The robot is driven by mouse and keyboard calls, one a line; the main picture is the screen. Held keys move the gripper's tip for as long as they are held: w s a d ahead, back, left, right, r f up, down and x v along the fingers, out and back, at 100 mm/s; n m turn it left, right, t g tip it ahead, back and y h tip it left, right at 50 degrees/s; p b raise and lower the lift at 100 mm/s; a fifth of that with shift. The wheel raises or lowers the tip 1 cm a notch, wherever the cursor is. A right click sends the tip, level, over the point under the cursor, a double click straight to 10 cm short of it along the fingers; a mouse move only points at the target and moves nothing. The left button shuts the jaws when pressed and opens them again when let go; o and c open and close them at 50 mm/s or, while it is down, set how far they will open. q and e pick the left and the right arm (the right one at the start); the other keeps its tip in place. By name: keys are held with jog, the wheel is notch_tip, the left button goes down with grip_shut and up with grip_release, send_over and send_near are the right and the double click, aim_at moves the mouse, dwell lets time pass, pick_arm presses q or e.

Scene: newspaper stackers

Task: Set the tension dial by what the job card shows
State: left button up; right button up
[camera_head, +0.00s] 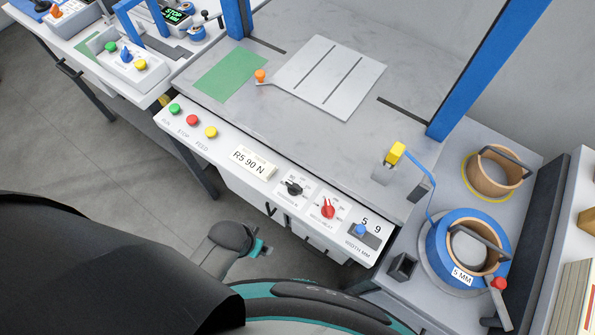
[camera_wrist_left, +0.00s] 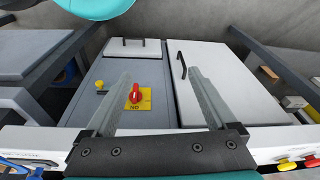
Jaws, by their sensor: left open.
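The job card (camera_head: 252,162) on the sloped front panel reads "R5 90 N". To its right is the black tension dial (camera_head: 292,188), marked "TENSION N"; its setting is too small to read. My left gripper (camera_wrist_left: 160,78) is open and empty in the left wrist view, apart from the cabinet front beyond it. Its fingertips cannot be made out in the head view. The tension dial does not show clearly in the wrist view. My right gripper is in neither view.
A red dial (camera_head: 327,209) and the blue width slider (camera_head: 360,230) sit right of the tension dial. Green, red and yellow buttons (camera_head: 211,132) are on the panel's left. A blue strap coil (camera_head: 440,262) stands at right. A red switch (camera_wrist_left: 136,94) is on the cabinet.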

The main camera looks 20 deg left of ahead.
pick_arm(q)
jog(key=w+d+r+p, duration=0.1)
jog(key=w+r+p, duration=0.15)
jog(key=r, duration=0.85)
jog(key=w+d+r+p, duration=0.15)
jog(key=r+p, duration=0.25)
jog(key=r, duration=0.7)
jog(key=m+g, duration=0.2)
send_near(294, 185)
notch_tip(294, 185, down, 9)
jog(key=b, duration=0.3)
jog(key=shift+w+d, duration=0.1)
jog(key=shift+w, duration=0.05)
jog(key=c, duration=1.4)
